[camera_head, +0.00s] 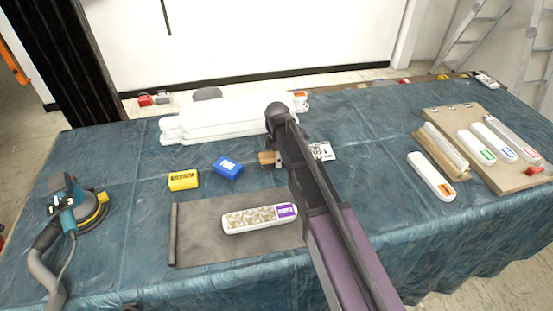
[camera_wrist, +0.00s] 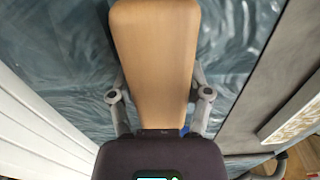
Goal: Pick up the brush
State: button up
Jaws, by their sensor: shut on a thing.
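The brush shows in the wrist view as a long, rounded, light-brown wooden body (camera_wrist: 153,60) between my gripper's two fingers (camera_wrist: 160,92). My gripper is shut on it, and the fingertips are partly hidden by the wood. In the head view a small wooden end of the brush (camera_head: 267,158) sticks out left of my gripper (camera_head: 290,158); my arm hides most of it. The bristles cannot be made out. I cannot tell whether the brush touches the blue-covered table (camera_head: 370,120).
A relief with a purple label (camera_head: 258,218) lies on a grey mat (camera_head: 200,246) in front. Yellow (camera_head: 183,180) and blue (camera_head: 228,168) blocks lie to the left, white stacked boards (camera_head: 215,120) behind. A sander (camera_head: 80,207) stands far left; a board with several reliefs (camera_head: 478,130) lies right.

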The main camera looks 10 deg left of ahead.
jog(key=shift+r, duration=0.15)
notch_tip(320, 180, up, 2)
jog(key=shift+p, duration=1.15)
jog(key=shift+r+p, duration=0.8)
jog(key=shift+p, duration=0.05)
jog(key=s, duration=1)
jog(key=s+d+r+p, duration=0.1)
jog(key=s, duration=0.5)
jog(key=o, duration=0.6)
jog(key=c, duration=0.4)
jog(key=shift+a, duration=0.15)
